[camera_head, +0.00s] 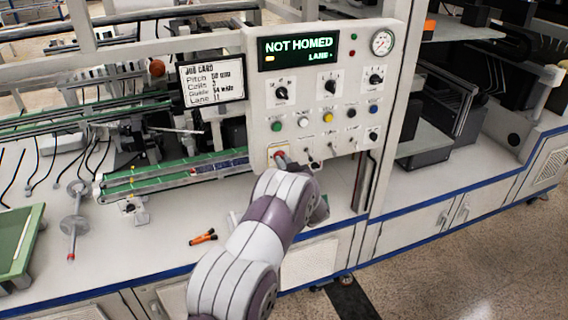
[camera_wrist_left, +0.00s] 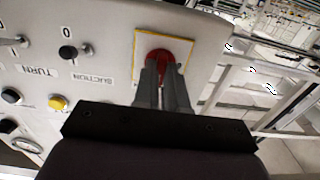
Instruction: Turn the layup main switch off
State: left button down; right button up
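The red main switch (camera_head: 280,154) sits on a yellow-edged plate at the lower left of the grey control panel (camera_head: 342,55). In the left wrist view the red knob (camera_wrist_left: 159,56) shows on its yellow plate, partly hidden behind my fingers. My left gripper (camera_wrist_left: 161,68) has its two fingers close together at the knob, and they appear shut on it. In the head view my left arm hides most of this gripper. The knob's exact angle is hard to tell. My right gripper is in neither view.
The panel display (camera_head: 298,52) reads "NOT HOMED". Other knobs and coloured buttons, including a yellow one (camera_head: 328,118), are close to the switch. A job card screen (camera_head: 212,80) stands left of the panel. An orange-and-black tool (camera_head: 203,237) lies on the white bench.

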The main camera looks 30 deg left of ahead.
pick_arm(q)
jog(key=shift+f+n+b, duration=0.15)
jog(key=shift+n+b, duration=4.35)
jog(key=shift+b, duration=1.1)
jog(key=shift+f+n+b, duration=0.1)
jog(key=shift+n+b, duration=4.4)
jog(key=shift+b, duration=1.05)
jog(key=c, duration=1.2)
grip_release()
jog(key=shift+s+r, duration=0.1)
jog(key=shift+r, duration=0.05)
